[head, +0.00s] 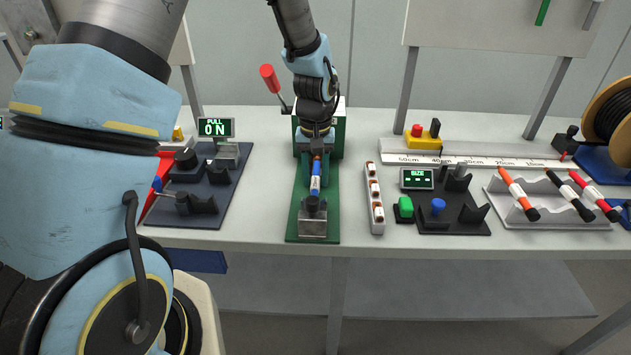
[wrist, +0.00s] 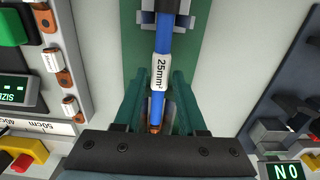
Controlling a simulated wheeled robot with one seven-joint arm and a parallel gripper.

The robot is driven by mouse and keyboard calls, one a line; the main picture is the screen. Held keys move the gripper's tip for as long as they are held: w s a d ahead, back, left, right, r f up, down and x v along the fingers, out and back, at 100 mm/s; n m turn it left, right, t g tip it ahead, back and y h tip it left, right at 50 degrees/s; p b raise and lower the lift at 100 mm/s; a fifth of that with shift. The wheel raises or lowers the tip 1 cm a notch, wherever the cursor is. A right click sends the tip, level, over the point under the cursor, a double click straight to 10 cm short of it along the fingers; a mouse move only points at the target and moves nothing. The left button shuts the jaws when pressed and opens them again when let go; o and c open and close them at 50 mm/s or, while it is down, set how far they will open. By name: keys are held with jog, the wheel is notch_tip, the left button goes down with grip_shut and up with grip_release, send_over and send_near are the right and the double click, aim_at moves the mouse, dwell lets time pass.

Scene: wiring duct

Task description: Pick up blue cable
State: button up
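The blue cable (head: 316,187) lies along the green press fixture (head: 328,218), its near end at the metal clamp block (head: 313,222). In the wrist view the blue cable (wrist: 165,42) carries a white "25mm²" label (wrist: 160,74) and has a copper-coloured end (wrist: 155,124) close to the gripper body. My gripper (head: 317,150) is over the far part of the cable. In the wrist view my gripper's (wrist: 162,82) teal fingers stand on either side of the cable, with gaps visible, so it is open. Contact with the cable cannot be made out.
The press has a red-knobbed lever (head: 270,79) left of my arm. A white lug strip (head: 374,199), a dark test station (head: 450,218) and a rack of cables (head: 540,205) are to the right.

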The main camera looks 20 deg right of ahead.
grip_shut()
dwell(0.4)
